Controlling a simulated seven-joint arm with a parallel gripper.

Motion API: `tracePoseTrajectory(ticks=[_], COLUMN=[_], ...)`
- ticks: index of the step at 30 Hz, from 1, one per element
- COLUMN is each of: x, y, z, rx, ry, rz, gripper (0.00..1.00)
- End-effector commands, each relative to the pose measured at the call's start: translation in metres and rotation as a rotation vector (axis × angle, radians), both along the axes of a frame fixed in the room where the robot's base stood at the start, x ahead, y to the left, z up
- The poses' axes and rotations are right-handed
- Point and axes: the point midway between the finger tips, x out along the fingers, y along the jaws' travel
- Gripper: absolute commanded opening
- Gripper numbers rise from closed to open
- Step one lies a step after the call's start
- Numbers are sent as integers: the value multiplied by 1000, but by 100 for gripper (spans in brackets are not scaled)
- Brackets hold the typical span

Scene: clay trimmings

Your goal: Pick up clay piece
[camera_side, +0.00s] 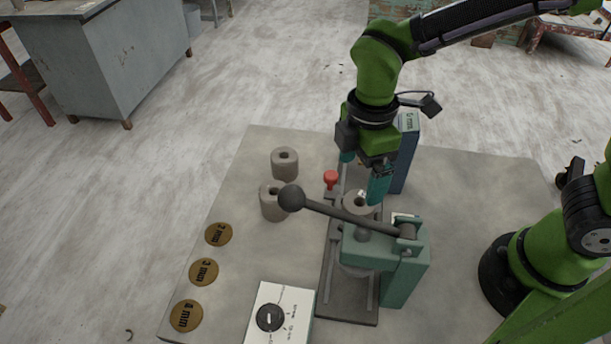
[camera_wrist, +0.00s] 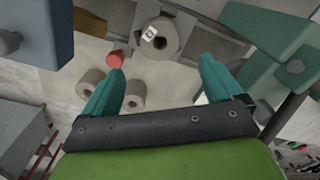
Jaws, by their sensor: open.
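A grey clay piece (camera_side: 360,202), a short hollow cylinder with a small white label on top, sits on the machine's dark bed between the blue-grey upright and the green press. It also shows in the wrist view (camera_wrist: 160,40), ahead of the fingertips. My gripper (camera_side: 363,170) is open, with teal fingers, just above and behind this piece in the side view. In the wrist view its two fingers (camera_wrist: 162,75) are spread with nothing between them. Two more hollow clay cylinders stand on the table to the left, one farther back (camera_side: 285,163) and one nearer (camera_side: 271,204).
The green press (camera_side: 405,270) has a long lever with a black ball (camera_side: 291,197) reaching left close to the clay. A red knob (camera_side: 331,178) stands beside the bed. Brass discs (camera_side: 204,271) and a dial box (camera_side: 283,312) lie at front left. The table's back left is clear.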

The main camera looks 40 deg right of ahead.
Motion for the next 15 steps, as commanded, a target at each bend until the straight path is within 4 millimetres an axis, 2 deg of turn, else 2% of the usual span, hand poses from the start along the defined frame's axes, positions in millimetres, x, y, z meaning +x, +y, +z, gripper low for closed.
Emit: tracePoseTrajectory(ticks=[3, 11, 15], x=[-1, -1, -3], y=[-1, -1, -5], z=[-23, -43, -63], rx=[-2, 0, -2], ry=[4, 1, 4], rz=[-1, -2, -2], gripper=[93, 93, 93])
